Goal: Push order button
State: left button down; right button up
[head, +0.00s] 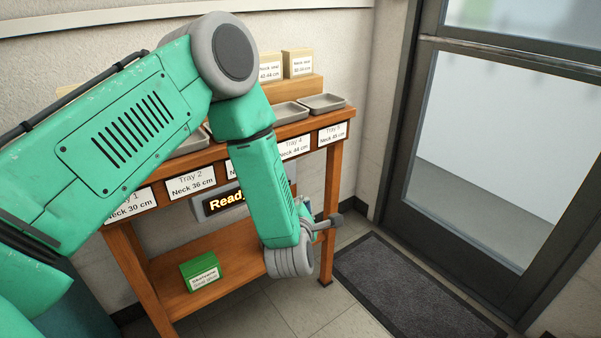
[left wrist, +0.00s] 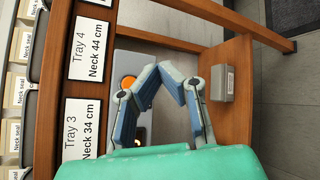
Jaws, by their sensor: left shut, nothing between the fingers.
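In the head view my left gripper (head: 308,215) shows only in part past my green forearm, in front of the bench. The button is hidden there behind my arm. My right gripper is not in view.
A display reading "Ready" (head: 226,201) is partly covered by my arm. The wooden bench (head: 333,185) carries trays (head: 322,103) and neck seal boxes (head: 298,64). A green box (head: 200,272) stands on the lower shelf. A dark mat (head: 405,285) lies before the door.

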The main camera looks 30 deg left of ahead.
pick_arm(q)
jog(key=shift+w+a+r, duration=0.1)
jog(key=shift+w+r, duration=0.1)
jog(key=shift+w, duration=0.15)
jog(key=w+a, duration=0.3)
jog(key=a, duration=0.5)
jog(key=shift+w, duration=0.2)
dwell(1.5)
jog(key=shift+w+a+r, duration=0.1)
jog(key=shift+a, duration=0.25)
